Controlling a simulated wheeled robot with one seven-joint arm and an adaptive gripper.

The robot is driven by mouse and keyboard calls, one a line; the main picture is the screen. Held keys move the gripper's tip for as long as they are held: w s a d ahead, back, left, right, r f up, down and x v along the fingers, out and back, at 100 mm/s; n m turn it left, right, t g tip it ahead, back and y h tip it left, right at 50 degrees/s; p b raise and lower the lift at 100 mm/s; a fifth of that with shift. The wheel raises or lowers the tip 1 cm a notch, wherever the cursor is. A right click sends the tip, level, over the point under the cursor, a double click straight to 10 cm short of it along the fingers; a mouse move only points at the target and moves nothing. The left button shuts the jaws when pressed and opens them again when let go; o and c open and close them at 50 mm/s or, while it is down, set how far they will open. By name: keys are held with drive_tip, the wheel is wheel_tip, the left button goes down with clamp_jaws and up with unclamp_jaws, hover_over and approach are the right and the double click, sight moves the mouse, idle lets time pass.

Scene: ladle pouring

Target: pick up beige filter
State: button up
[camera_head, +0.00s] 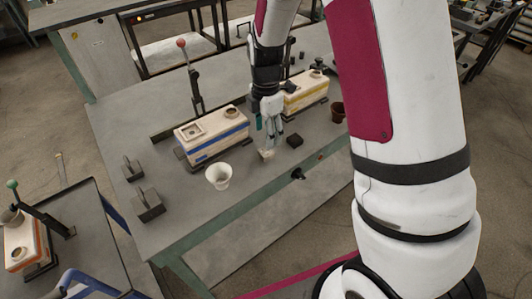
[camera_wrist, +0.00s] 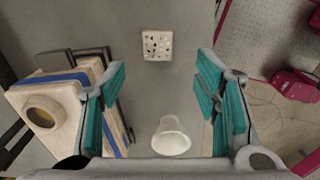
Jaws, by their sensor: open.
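The beige filter (camera_wrist: 157,45), a small square block with holes in its top, lies flat on the grey table in the wrist view, ahead of my fingertips. In the head view the filter (camera_head: 266,155) is a small pale block just below my gripper (camera_head: 270,132). My gripper points down over the table. In the wrist view my gripper (camera_wrist: 163,90) is open, with teal pads wide apart and nothing between them. The filter appears apart from both fingers.
A white cup (camera_head: 218,177) stands left of the filter. A blue-striped mould box (camera_head: 211,139) and a yellow-striped one (camera_head: 305,92) stand behind. The table's front edge is near.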

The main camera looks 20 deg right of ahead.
sight(266, 151)
drive_tip(key=shift+w+d+f+p, duration=0.1)
drive_tip(key=shift+f+p, duration=0.1)
drive_tip(key=shift+f, duration=1.8)
drive_tip(key=shift+w+f+p, duration=0.1)
drive_tip(key=shift+f+p, duration=0.05)
drive_tip(key=shift+f, duration=1.8)
drive_tip(key=c, duration=1)
